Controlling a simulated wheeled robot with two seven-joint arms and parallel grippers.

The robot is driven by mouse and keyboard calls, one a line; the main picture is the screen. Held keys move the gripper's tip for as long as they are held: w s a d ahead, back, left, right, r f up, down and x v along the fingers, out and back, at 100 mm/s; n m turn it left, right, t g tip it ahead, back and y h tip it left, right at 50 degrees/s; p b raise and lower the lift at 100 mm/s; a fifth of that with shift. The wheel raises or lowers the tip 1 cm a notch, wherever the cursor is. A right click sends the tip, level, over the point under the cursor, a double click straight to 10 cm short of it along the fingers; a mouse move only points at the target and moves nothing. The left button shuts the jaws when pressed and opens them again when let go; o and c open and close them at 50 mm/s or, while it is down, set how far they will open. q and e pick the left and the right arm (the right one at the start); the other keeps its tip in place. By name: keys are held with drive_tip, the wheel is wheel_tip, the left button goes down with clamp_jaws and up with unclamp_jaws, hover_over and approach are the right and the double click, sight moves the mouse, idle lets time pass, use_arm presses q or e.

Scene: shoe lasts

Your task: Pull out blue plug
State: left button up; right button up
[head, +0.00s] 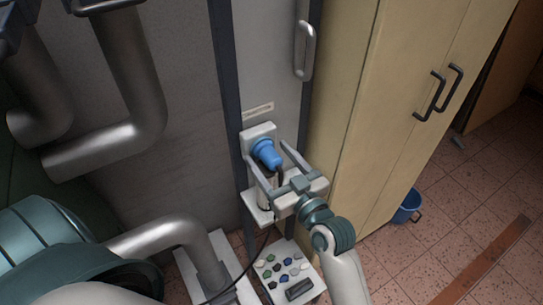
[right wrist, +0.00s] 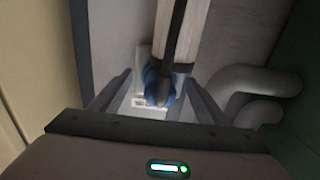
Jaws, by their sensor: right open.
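The blue plug (head: 267,153) sits in a light-grey wall socket (head: 257,133) on the grey panel, with a dark cable hanging from it. In the right wrist view the blue plug (right wrist: 151,76) is partly hidden by its dark cable. My right gripper (head: 268,157) is open, with one finger on each side of the plug; I cannot tell whether either touches it. In the right wrist view the fingers (right wrist: 160,83) stand apart with visible gaps beside the plug. My left gripper is not in view.
Thick grey pipes (head: 130,90) fill the left side. A beige cabinet (head: 375,120) stands close on the right, with a blue bucket (head: 408,206) on the tiled floor beside it.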

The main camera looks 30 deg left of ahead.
sight(283, 173)
idle(0.7)
drive_tip(key=c, duration=1.6)
drive_tip(key=shift+d, duration=0.1)
drive_tip(key=shift+p+v, duration=1.3)
drive_tip(key=shift+v, duration=1.6)
